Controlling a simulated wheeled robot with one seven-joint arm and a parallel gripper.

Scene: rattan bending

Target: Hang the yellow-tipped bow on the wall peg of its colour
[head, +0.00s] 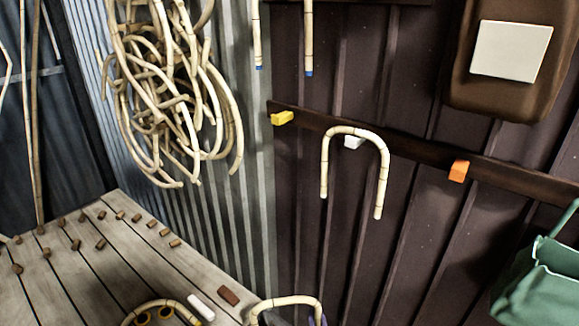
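The yellow wall peg (282,118) sticks out at the left end of the dark wall rail and is bare. My gripper is not in view.
A bow (383,165) hangs over the white peg (353,142). The orange peg (459,171) is bare. Blue-tipped rattan ends (309,45) hang above the rail. A rattan coil bundle (160,90) hangs left. A green bag (545,285) is at right. Several brown pegs stand on the table (130,265).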

